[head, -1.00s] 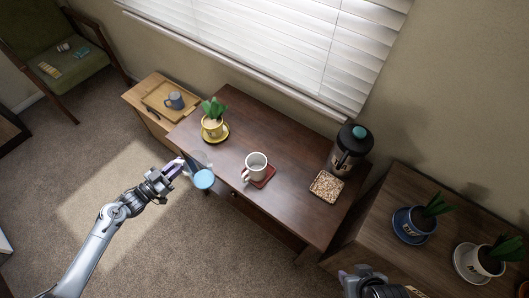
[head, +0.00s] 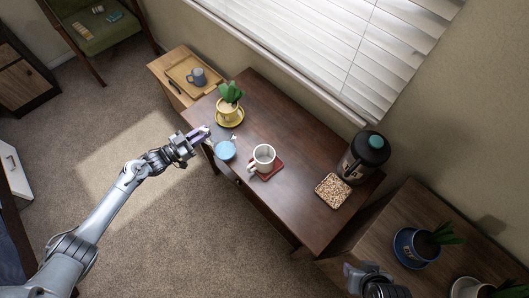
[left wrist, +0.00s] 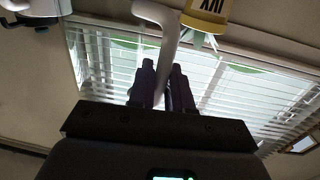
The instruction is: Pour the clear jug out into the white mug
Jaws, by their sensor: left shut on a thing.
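The clear jug shows mostly as its light-blue contents (head: 225,150) in the head view. It is held by the left edge of the dark desk, left of the mug and apart from it. My left gripper (head: 205,132) is shut on the jug's handle; in the left wrist view its dark fingers (left wrist: 164,85) close around the pale curved handle (left wrist: 162,25). The jug's glass is hard to make out, and I cannot tell its tilt. The white mug (head: 264,155) stands upright on a red coaster (head: 276,168). My right gripper (head: 352,271) is at the bottom edge, partly cut off.
A yellow plant pot (head: 228,112) on a saucer stands behind the jug. A dark dispenser (head: 364,158) and a tray of grainy stuff (head: 332,190) are at the desk's right end.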

